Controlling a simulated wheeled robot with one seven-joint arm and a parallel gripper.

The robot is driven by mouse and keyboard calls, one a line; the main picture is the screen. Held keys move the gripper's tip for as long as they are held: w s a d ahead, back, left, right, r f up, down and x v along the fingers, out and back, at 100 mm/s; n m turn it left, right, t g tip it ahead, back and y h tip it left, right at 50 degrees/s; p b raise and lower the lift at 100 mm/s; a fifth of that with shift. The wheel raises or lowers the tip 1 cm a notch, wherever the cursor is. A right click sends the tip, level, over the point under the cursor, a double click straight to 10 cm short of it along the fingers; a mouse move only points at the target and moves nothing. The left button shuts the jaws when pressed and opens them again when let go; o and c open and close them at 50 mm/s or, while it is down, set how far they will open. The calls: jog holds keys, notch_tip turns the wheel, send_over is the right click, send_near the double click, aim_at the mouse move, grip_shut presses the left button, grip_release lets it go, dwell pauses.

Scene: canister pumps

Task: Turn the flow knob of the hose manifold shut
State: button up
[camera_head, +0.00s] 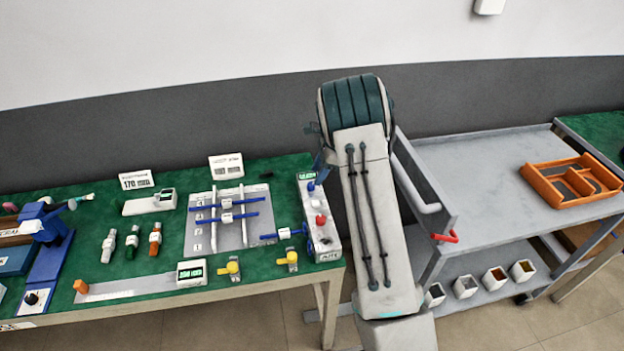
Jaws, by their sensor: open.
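A narrow white box (329,240) stands at the right end of the green table, and it looks like the hose manifold. It carries a blue part (317,186) toward its back and a red knob-like part (320,219) nearer the front. Small labels are on its ends; I cannot read them surely, nor which part is the flow knob or how it is turned. A blue and white fitting (284,234) is at its left side. My raised arm stands just right of the box. My gripper is not visible; the arm hides what is behind it.
A grey board (203,238) with blue rods lies left of the box. Two yellow-handled parts (231,268) (289,259) are near the table's front edge. A grey cart (470,190) with an orange tray (535,176) stands right of my arm.

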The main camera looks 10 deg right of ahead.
aim_at(311, 184)
jog(key=shift+p+x, duration=0.3)
jog(key=shift+x, duration=2.1)
grip_shut()
